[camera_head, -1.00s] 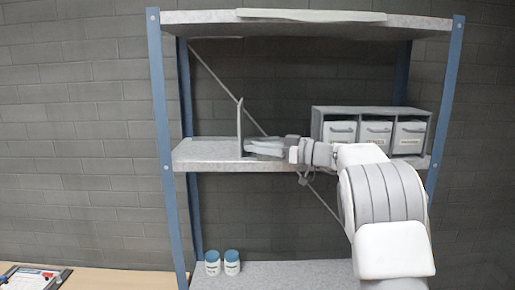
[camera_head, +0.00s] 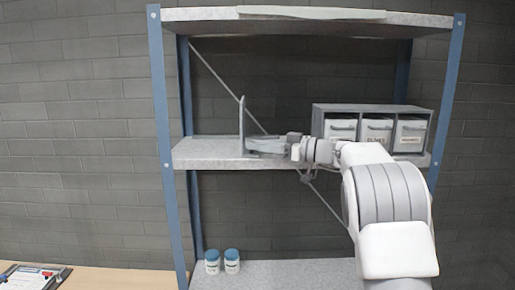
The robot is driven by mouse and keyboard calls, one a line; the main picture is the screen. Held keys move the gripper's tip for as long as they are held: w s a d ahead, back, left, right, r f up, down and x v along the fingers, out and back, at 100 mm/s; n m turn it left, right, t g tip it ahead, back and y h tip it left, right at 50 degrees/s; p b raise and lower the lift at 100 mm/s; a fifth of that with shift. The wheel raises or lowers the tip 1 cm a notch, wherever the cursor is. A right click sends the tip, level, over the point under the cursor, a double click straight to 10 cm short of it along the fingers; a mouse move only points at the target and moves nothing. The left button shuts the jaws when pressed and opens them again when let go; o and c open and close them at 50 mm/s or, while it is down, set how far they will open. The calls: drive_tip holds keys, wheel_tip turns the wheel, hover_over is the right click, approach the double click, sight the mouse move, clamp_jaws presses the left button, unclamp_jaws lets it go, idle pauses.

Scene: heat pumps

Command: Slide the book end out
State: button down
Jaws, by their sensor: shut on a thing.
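The book end (camera_head: 242,124) is a thin grey L-shaped plate on the middle shelf (camera_head: 205,152), left of centre. Its upright plate stands vertical, and its flat foot runs to the right along the shelf. My gripper (camera_head: 284,148) reaches in from the right at shelf height and is shut on the book end's foot side. The fingertips are small in view and partly blend with the foot, so the exact grip point is hard to see.
A grey cabinet (camera_head: 370,109) with white drawers stands right on the same shelf, close behind my arm. Blue posts (camera_head: 164,150) frame the rack. Two white jars with blue lids (camera_head: 231,262) stand on the lower shelf. The middle shelf's left end is clear.

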sight(271, 156)
drive_tip(key=d+b, duration=0.2)
drive_tip(key=d, duration=0.1)
drive_tip(key=shift+f, duration=0.2)
drive_tip(key=shift+d+r+b, duration=0.2)
drive_tip(key=shift+d+b, duration=0.05)
drive_tip(key=shift+b, duration=0.2)
drive_tip(key=c, duration=0.6)
unclamp_jaws()
drive_tip(key=shift+a, duration=0.15)
